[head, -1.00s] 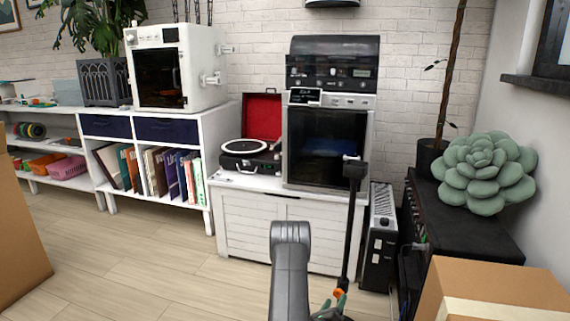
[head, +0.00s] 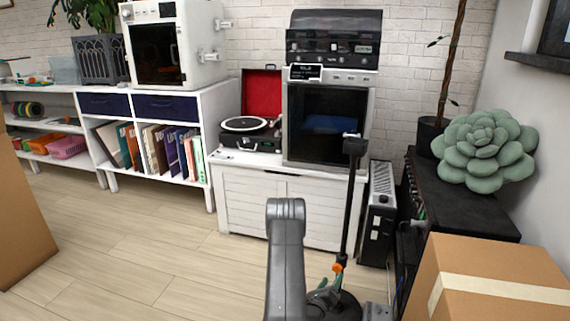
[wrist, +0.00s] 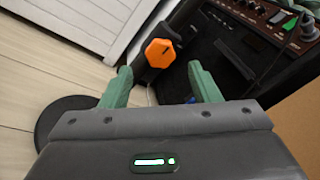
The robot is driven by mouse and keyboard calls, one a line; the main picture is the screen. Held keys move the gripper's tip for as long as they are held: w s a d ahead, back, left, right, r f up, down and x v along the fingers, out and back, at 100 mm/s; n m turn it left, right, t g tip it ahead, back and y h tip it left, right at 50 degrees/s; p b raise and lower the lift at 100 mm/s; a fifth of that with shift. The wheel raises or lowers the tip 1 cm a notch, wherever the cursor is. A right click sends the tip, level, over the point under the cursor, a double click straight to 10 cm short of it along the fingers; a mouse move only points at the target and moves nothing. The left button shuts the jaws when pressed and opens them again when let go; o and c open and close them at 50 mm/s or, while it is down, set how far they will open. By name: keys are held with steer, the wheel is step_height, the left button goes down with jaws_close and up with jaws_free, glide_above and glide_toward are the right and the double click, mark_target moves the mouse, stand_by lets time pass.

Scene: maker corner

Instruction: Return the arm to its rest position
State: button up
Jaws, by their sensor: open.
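My arm (head: 286,250) reaches forward at the bottom middle of the head view. My gripper (wrist: 160,85) shows in the wrist view with its two green fingers spread wide and nothing held between them. It is partly hidden behind my arm in the head view, low beside a black stand (head: 350,200). The stand's orange knob (wrist: 159,53) appears between and beyond the fingertips in the wrist view. I cannot tell how near the fingers are to the stand.
A white cabinet (head: 280,208) carries a record player (head: 247,133) and an oven-like machine (head: 327,122). A black heater-like box (head: 377,214) stands right of the stand. Cardboard boxes flank me at left (head: 22,200) and right (head: 490,262). Floor (head: 150,245) is clear at left.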

mark_target(337, 270)
steer(key=b+x, duration=0.1)
steer(key=x, duration=0.4)
steer(key=shift+w+d, duration=0.1)
steer(key=shift+d, duration=0.05)
steer(key=shift+n, duration=0.5)
steer(key=n, duration=0.9)
steer(key=shift+r, duration=0.1)
steer(key=n, duration=0.6)
steer(key=shift+n, duration=2.3)
steer(key=shift+a, duration=0.2)
